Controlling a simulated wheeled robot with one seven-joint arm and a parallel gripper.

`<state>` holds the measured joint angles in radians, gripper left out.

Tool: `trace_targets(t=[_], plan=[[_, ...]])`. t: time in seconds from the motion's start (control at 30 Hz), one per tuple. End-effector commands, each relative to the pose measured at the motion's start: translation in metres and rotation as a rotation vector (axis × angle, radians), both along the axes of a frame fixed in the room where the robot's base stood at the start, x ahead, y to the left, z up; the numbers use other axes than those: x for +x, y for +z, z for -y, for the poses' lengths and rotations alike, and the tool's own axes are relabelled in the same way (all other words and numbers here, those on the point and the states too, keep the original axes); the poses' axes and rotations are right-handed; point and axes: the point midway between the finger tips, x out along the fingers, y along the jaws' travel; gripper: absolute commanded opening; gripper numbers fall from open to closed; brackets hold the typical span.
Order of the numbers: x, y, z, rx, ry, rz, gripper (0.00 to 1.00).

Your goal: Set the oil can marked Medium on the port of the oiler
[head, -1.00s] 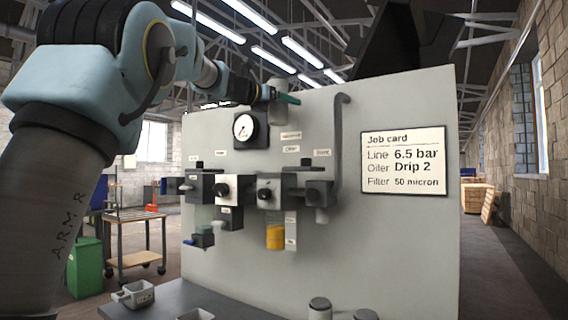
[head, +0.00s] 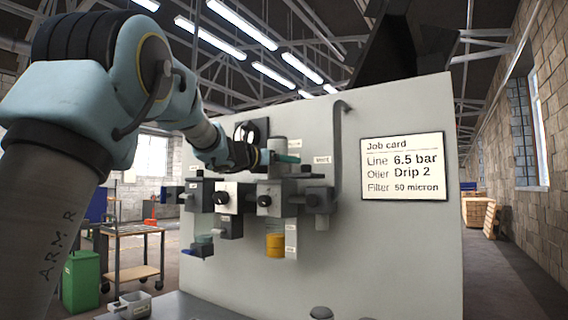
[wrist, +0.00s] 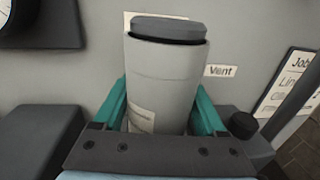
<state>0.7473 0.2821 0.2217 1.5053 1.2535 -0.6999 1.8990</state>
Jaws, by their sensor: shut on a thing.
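A grey cylindrical oil can (wrist: 165,75) with a dark cap stands upright between the teal fingers of my gripper (wrist: 160,105) in the wrist view. The gripper is shut on it. Its pale label is partly hidden, and the word is too blurred to read. In the head view the can (head: 278,146) shows just above my gripper (head: 285,158), in front of the panel. The oiler (head: 271,195) is a pale block with a dark knob and a yellow-filled bowl below, under the gripper. Its port is hidden, so I cannot tell whether the can touches it.
Other valve blocks (head: 228,196) flank the oiler. A grey pipe (head: 339,150) runs down the panel on the right, beside a job card (head: 403,167). A gauge is partly covered by my arm. A small tray (head: 133,305) sits on the bench at lower left.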

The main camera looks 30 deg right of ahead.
Motion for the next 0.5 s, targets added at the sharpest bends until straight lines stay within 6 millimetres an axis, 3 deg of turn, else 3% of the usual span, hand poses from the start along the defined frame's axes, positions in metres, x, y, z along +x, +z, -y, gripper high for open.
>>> trace_targets(t=[0.27, 0.3, 0.5], plan=[[-0.0002, -0.0018, 0.0000, -0.001, 0.000, 0.002, 0.00], [-0.0001, -0.0011, 0.0001, 0.000, 0.000, 0.000, 0.78], [0.0000, -0.0010, 0.0001, 0.000, 0.000, 0.000, 1.00]])
